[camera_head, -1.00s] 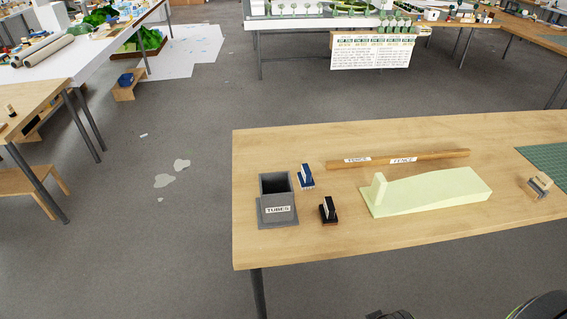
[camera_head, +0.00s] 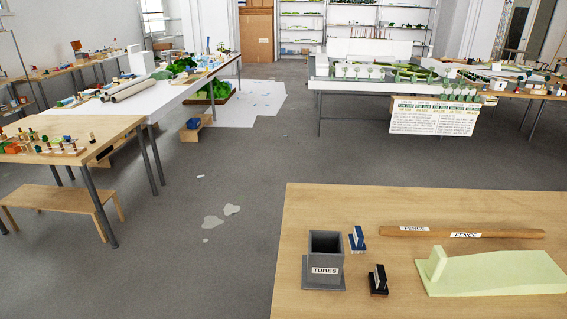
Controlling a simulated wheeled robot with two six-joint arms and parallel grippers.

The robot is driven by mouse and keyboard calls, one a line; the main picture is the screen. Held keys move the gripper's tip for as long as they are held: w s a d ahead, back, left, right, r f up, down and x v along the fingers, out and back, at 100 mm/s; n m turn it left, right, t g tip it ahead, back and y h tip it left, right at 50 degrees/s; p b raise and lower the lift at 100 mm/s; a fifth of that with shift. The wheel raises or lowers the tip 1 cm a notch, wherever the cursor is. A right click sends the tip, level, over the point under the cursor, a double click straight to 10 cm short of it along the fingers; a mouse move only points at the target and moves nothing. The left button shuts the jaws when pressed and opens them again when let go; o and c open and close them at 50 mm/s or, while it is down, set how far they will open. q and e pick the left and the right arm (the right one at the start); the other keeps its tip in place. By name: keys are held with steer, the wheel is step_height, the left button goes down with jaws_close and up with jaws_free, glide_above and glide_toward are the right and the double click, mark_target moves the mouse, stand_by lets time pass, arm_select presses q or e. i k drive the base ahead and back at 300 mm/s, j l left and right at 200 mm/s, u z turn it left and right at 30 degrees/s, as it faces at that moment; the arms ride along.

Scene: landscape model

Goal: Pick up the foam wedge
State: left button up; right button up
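The foam wedge (camera_head: 495,276) is a pale green, long, low sloped piece with an upright block at its left end. It lies on the near wooden table (camera_head: 340,208), at the lower right of the head view. Its right end runs up to the picture's right side. Neither of my grippers shows in the view.
A grey box labelled TUBES (camera_head: 325,262), a blue stamp-like block (camera_head: 357,239) and a black one (camera_head: 378,280) stand left of the wedge. A wooden strip labelled FENCE (camera_head: 460,232) lies behind it. Open grey floor (camera_head: 190,250) lies left of the table, with a low bench (camera_head: 62,205) farther left.

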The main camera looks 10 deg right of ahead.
mark_target(504, 272)
steer(key=z, duration=1.7)
